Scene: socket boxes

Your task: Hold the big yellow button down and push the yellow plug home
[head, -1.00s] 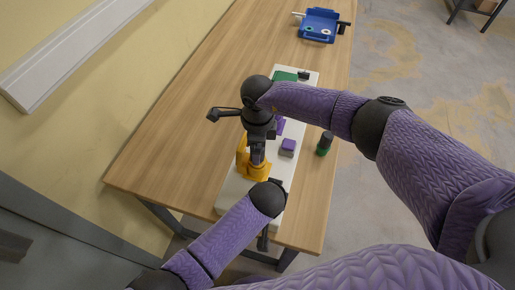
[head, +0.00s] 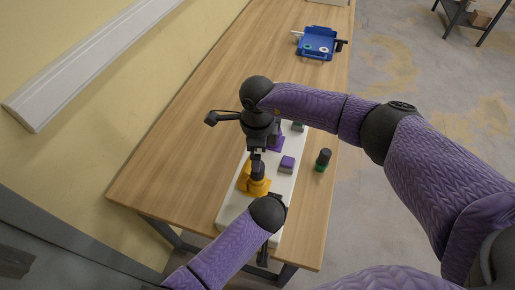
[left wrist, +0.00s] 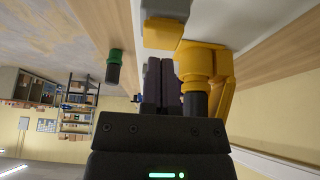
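The yellow plug (head: 258,172), with a dark handle and yellow lower part, stands upright in the yellow socket (head: 247,186) on the white board. My right gripper (head: 257,157) points down at its handle from above; whether its fingers are closed is unclear. The left wrist view shows the dark handle (left wrist: 195,102) and yellow socket (left wrist: 222,75). The big yellow button (left wrist: 160,36) sits on a grey base there; in the head view my left arm hides it. My left gripper (left wrist: 160,62) has its fingers together, empty, with tips at the button's face; contact is uncertain.
The white board (head: 232,208) also carries a purple button (head: 287,164), a purple socket (head: 276,144) and a grey-green block (head: 298,126). A green-and-black plug (head: 323,160) stands on the table to the right. A blue tray (head: 318,42) lies at the far end. The table's left side is clear.

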